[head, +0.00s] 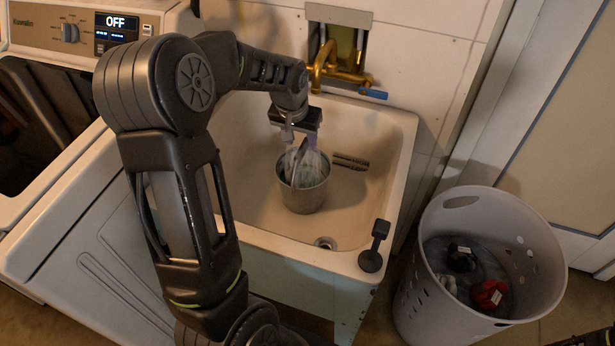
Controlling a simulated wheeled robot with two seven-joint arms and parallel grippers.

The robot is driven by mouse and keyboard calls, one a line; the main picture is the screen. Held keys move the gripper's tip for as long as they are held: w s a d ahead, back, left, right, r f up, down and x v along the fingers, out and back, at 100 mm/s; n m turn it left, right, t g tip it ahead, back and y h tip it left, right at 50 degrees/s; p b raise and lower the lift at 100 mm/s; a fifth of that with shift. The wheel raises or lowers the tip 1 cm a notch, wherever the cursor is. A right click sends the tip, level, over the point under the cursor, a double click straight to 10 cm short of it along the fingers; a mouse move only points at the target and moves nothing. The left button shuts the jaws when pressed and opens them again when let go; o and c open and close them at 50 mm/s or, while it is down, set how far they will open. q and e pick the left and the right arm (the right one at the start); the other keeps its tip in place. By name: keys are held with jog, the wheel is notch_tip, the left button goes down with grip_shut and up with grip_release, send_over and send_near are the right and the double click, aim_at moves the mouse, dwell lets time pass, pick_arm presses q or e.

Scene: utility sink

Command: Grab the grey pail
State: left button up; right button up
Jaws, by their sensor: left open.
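The grey pail (303,197) stands upright in the basin of the utility sink (380,215), left of its drain. Something pale, perhaps water or cloth, shows in the pail's mouth, too blurred to tell. My left gripper (298,148) reaches down from above, with its fingers open at the pail's mouth. The fingertips overlap the pail's opening, and I cannot tell whether they touch it. A thin dark shape, perhaps the handle, shows between the fingers. My right gripper is not seen.
A brass faucet (335,70) is on the wall behind the sink. A dark plug-like object (372,258) sits on the front right rim. A white laundry basket (440,290) with clothes stands at right. A washing machine (75,235) stands at left.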

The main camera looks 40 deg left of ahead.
pick_arm(q)
jog(key=shift+x, duration=1.35)
jog(key=shift+p+x, duration=0.3)
jog(key=shift+x, duration=2.35)
jog(key=shift+s, duration=0.1)
jog(key=shift+c, duration=0.6)
grip_shut()
jog(key=shift+r, duration=0.15)
